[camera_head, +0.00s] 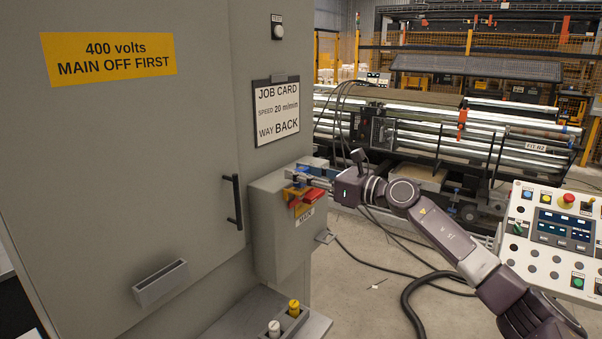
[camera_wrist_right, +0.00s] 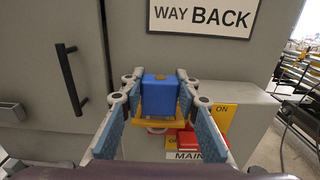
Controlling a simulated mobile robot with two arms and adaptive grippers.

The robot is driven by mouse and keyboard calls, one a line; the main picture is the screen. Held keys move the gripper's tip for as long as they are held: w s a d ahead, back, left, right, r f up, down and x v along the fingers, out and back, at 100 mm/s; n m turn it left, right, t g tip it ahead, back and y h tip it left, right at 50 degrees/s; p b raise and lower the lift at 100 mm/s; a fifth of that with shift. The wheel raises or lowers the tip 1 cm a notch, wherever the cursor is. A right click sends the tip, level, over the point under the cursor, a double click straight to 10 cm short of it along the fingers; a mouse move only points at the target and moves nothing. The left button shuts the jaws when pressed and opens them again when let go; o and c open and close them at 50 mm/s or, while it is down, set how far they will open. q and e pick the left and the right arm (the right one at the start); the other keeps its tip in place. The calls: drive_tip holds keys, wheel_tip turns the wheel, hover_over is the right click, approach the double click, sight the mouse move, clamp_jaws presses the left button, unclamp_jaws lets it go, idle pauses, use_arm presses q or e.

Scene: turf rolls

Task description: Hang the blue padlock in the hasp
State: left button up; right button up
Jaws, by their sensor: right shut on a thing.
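The blue padlock (camera_wrist_right: 160,95) is between the fingers of my right gripper (camera_wrist_right: 158,98) in the wrist view, with the fingers shut on its sides. In the head view my right gripper (camera_head: 307,179) reaches from the right to the grey switch box (camera_head: 268,225), at its red and yellow main switch (camera_head: 311,195). A yellow piece (camera_wrist_right: 160,120) shows just under the padlock, with part of a pale ring below it. I cannot tell whether the shackle passes through the hasp. My left gripper is not in view.
The grey cabinet (camera_head: 130,190) with a black door handle (camera_head: 235,202) stands left of the box. A small bracket (camera_head: 325,237) sticks out from the box's lower right. A control panel (camera_head: 550,240) stands at right.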

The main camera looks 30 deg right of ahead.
drive_tip(key=shift+f, duration=0.3)
drive_tip(key=o, duration=1.3)
drive_tip(key=shift+v, duration=6)
